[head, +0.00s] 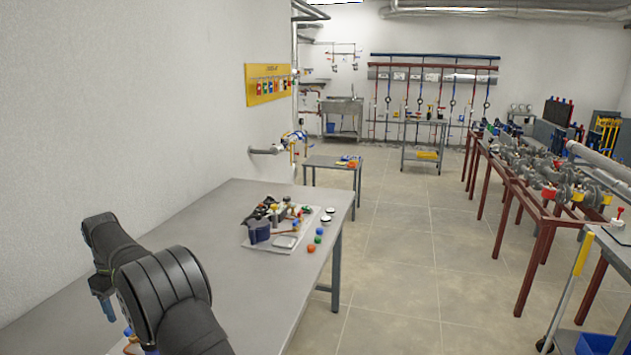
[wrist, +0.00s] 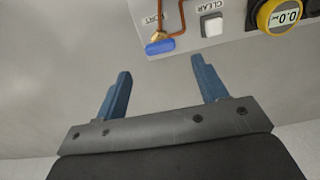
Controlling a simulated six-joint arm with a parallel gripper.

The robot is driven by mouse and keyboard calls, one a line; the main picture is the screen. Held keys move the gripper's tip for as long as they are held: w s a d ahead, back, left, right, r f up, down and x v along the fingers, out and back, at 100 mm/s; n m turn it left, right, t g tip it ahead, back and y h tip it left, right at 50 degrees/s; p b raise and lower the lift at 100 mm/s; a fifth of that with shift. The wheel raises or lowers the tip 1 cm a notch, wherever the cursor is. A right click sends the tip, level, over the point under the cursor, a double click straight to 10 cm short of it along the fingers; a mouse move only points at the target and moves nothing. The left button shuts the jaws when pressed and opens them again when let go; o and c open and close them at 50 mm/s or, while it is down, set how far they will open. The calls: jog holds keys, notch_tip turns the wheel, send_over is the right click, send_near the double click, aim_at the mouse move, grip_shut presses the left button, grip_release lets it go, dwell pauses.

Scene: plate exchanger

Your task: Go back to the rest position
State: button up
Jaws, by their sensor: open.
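My gripper (wrist: 163,85) is open and empty in the wrist view, its two blue fingers spread apart. Beyond the fingertips is a light panel (wrist: 190,45) with a blue-handled valve (wrist: 160,46) on copper pipe. The valve lies ahead of the gap between the fingers, and I see no contact with it. In the head view my arm is bent low over the grey table at the lower left. A blue finger of my gripper (head: 106,309) shows there, and the rest is hidden behind the arm.
The panel also has a white button (wrist: 211,25) and a yellow-ringed gauge (wrist: 277,14). On the grey table (head: 240,205), a mat (head: 259,243) holds tools and small parts, with several coloured balls beside it. A white wall (head: 130,110) bounds the left. The table between arm and mat is clear.

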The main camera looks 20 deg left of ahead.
notch_tip(320, 180, down, 7)
jog(key=shift+f, duration=0.1)
jog(key=shift+r+n, duration=0.2)
jog(key=shift+n, duration=0.6)
notch_tip(320, 180, up, 17)
notch_tip(320, 180, down, 14)
jog(key=m+t+y, duration=0.1)
jog(key=m, duration=0.3)
jog(key=m+t+y, duration=0.1)
jog(key=m, duration=0.3)
jog(key=shift+m+t, duration=0.3)
jog(key=shift+t, duration=0.1)
jog(key=shift+s+d+f+m+y, duration=0.15)
jog(key=shift+f+m+y, duration=0.15)
jog(key=shift+f, duration=0.2)
jog(key=shift+s+d+f+m+y, duration=0.1)
jog(key=shift+f+m+y, duration=0.15)
jog(key=shift+f, duration=0.25)
